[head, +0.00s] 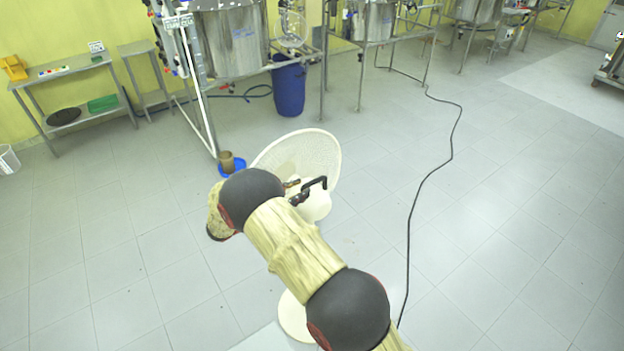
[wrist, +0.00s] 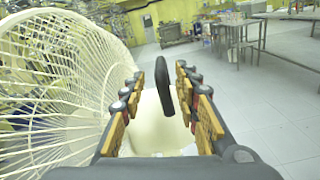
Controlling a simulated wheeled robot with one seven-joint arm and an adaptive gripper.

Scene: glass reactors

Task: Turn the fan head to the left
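The fan's white wire cage (head: 318,152) shows just beyond my arm in the head view. It fills the left of the wrist view (wrist: 55,70). Behind the cage is the cream motor housing (head: 317,207), also low in the wrist view (wrist: 160,125), with a black curved handle (head: 314,183). In the wrist view the handle (wrist: 162,85) stands between the two fingers of my gripper (wrist: 160,72). The fingers are open, with a visible gap on each side of the handle. The fan's round base (head: 294,318) is partly hidden by my arm, and its pole is hidden.
A brown pot on a blue dish (head: 231,164) stands on the floor left of the cage. A black cable (head: 420,185) runs across the floor at right. Steel reactor frames (head: 323,75) and a blue barrel (head: 288,88) stand behind. The tiled floor left and right is mostly clear.

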